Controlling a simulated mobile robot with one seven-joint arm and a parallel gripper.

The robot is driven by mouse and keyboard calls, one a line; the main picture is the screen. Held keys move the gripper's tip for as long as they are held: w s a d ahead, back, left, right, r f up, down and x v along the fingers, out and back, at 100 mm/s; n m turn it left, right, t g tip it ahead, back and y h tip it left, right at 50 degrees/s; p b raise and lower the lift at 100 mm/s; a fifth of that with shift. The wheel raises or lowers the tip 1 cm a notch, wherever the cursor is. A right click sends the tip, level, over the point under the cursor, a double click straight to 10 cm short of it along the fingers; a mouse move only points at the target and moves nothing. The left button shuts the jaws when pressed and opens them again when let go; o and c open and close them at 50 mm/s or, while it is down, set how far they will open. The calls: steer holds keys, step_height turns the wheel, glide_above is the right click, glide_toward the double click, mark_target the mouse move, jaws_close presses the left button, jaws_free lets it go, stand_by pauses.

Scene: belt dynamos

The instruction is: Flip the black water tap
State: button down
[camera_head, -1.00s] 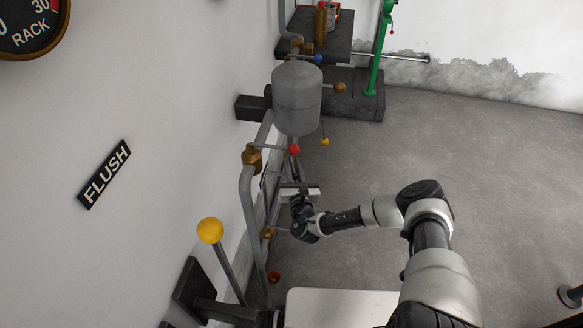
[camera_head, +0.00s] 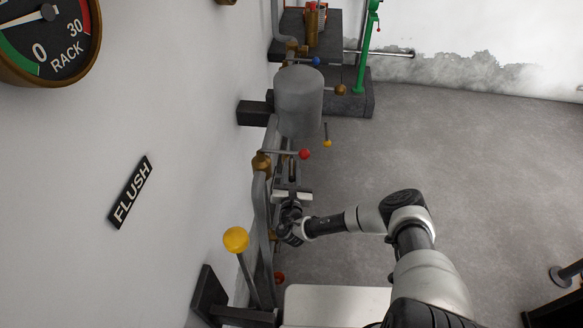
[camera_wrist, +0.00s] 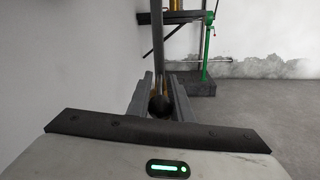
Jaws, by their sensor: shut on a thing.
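The black tap's round knob (camera_wrist: 160,105) sits between my gripper's fingers in the wrist view, at the foot of a grey vertical pipe (camera_wrist: 158,45). My gripper (camera_wrist: 159,100) is shut on this black knob. In the head view my gripper (camera_head: 292,194) is beside the wall pipes, below the red-knobbed lever (camera_head: 304,154). The black knob is hidden there, and the tap's body cannot be made out clearly in either view.
A grey tank (camera_head: 298,100) hangs above the pipes. A yellow-knobbed lever (camera_head: 236,240) stands near the wall at lower left, by the FLUSH sign (camera_head: 131,193). A green stand (camera_head: 367,45) is at the back. The floor to the right is mostly clear.

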steer(key=shift+a+f, duration=0.1)
steer(key=c, duration=1.7)
jaws_free()
steer(key=shift+c, duration=0.2)
steer(key=s, duration=0.7)
steer(key=shift+s+d, duration=0.25)
steer(key=shift+s, duration=0.05)
steer(key=shift+c, duration=0.3)
